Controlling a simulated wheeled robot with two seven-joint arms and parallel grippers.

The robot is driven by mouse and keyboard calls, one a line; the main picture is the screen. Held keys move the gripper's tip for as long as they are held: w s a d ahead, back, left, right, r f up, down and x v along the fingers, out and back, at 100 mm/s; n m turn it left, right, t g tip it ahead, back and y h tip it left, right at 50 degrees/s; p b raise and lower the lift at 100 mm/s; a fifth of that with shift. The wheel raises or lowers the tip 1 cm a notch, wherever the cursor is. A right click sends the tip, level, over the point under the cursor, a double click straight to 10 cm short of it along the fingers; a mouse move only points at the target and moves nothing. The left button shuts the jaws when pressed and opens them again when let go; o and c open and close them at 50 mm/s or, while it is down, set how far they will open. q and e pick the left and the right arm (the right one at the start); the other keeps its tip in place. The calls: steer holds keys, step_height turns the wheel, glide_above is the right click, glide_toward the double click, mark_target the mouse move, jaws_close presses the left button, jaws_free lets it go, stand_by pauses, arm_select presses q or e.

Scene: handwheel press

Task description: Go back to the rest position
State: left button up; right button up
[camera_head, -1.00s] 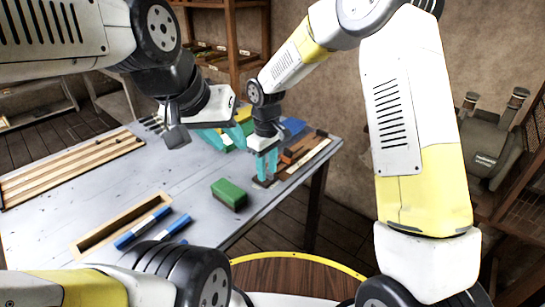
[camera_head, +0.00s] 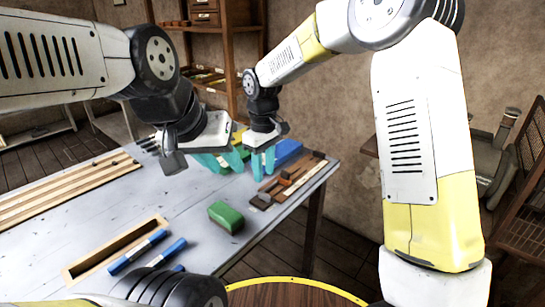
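My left gripper (camera_head: 223,161) is above the far part of the grey table (camera_head: 150,205), its teal fingers apart with nothing seen between them. My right gripper (camera_head: 263,165) is just right of it, pointing down above the table's far right side. Its two teal fingers are a little apart, and I see nothing held. A small dark block (camera_head: 261,200) lies below it, at the near end of a brown wooden tray (camera_head: 300,182). No handwheel press is recognisable here.
A green block (camera_head: 226,216) stands near the table's right edge. Blue bars (camera_head: 138,252) lie beside a wooden frame (camera_head: 80,267) in front. A slatted wooden rack (camera_head: 70,185) lies at left. A blue object (camera_head: 287,152) is close behind my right gripper. The middle of the table is clear.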

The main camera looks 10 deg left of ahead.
steer(key=s+d+r+m+t, duration=0.1)
steer(key=s+d+r+m, duration=0.1)
steer(key=d+r, duration=0.55)
steer(key=s+d+r+m+t+y, duration=0.1)
steer(key=s+d+r+m+t, duration=0.1)
steer(key=s+d, duration=0.6)
steer(key=s+d+r+m+t+y, duration=0.1)
steer(key=s+d+r+m+t, duration=0.2)
steer(key=s+d+m, duration=0.3)
steer(key=s+d+r, duration=0.1)
steer(key=s+d, duration=0.1)
steer(key=s, duration=0.1)
steer(key=shift+s+d+r+m, duration=0.15)
steer(key=shift+s+r+m, duration=0.2)
steer(key=shift+r+m, duration=0.05)
